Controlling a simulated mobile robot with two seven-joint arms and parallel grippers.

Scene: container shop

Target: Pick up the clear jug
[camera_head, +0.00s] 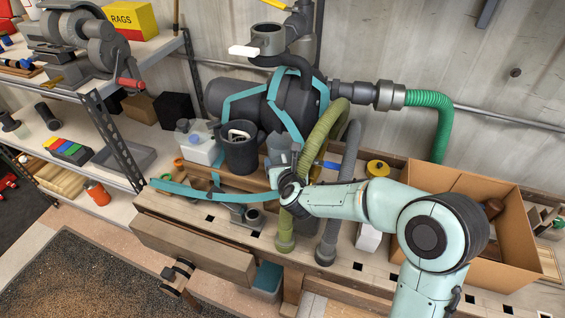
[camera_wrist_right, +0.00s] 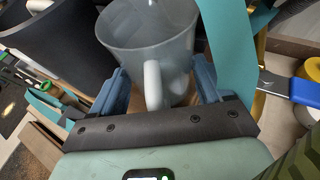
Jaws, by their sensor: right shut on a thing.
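The clear jug (camera_wrist_right: 130,45) is a translucent grey vessel with a handle facing my wrist. In the right wrist view it stands between the two blue fingers of my right gripper (camera_wrist_right: 160,88), which is shut on it. In the head view only a pale part of the jug (camera_head: 279,143) shows above my right gripper (camera_head: 283,165), over the workbench. The gripper and wrist hide most of it, and I cannot tell whether its base touches the bench. My left gripper is out of view.
A dark bucket (camera_head: 240,155) stands just left of the jug. Green (camera_head: 325,130) and grey (camera_head: 347,165) hoses hang close to my right wrist. A teal strap (camera_head: 200,189) crosses nearby. An open cardboard box (camera_head: 473,185) is at the right, and shelving is at the left.

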